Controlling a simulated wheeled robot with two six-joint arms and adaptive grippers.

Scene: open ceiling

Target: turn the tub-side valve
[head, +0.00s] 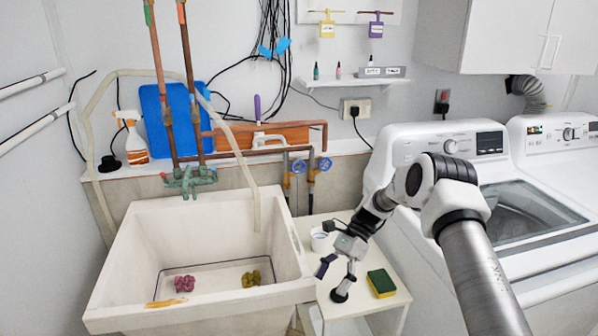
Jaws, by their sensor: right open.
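Two small valves with blue round handles sit on pipes behind the tub's back right corner. The tub-side valve (298,166) is the left one, and the other valve (325,163) is just to its right. The white utility tub (291,260) stands in front of them, to the left. My right gripper (331,282) is open and empty, pointing down over the small white table beside the tub. It is below both valves in the picture and apart from them. My left gripper is out of view.
The small white table (375,301) holds a green and yellow sponge (381,283) and a white cup (320,241). A pale hose (237,165) hangs into the tub. A green faucet (188,180) is at the back. A washing machine (420,150) stands to the right.

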